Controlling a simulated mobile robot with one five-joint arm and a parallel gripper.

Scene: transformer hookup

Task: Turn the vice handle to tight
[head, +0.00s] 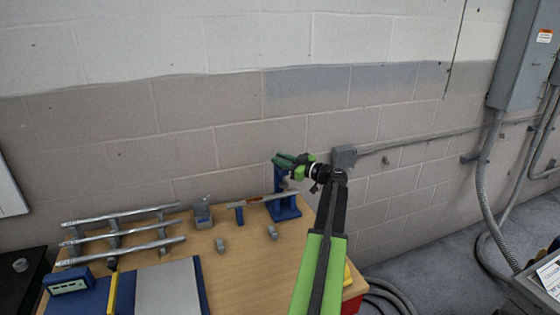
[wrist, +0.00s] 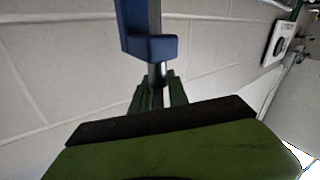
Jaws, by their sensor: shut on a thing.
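The blue vice (head: 286,208) stands upright at the back right of the wooden bench. My gripper (head: 286,161), with green fingers, is at the top of the vice in the head view. In the wrist view a blue block of the vice (wrist: 150,45) shows at the top, with a grey bar, which looks like the vice handle (wrist: 155,73), running from it down between my green fingers (wrist: 157,94). My gripper is shut on this bar. The fingers hide the gripped end, and the handle's turn angle cannot be read clearly.
A rack of grey rods (head: 120,236) and a blue-edged panel (head: 168,288) lie on the left of the bench (head: 245,270). Small grey blocks (head: 220,245) stand mid-bench. The block wall (head: 230,140) is close behind the vice. A grey wall box (head: 344,157) is to its right.

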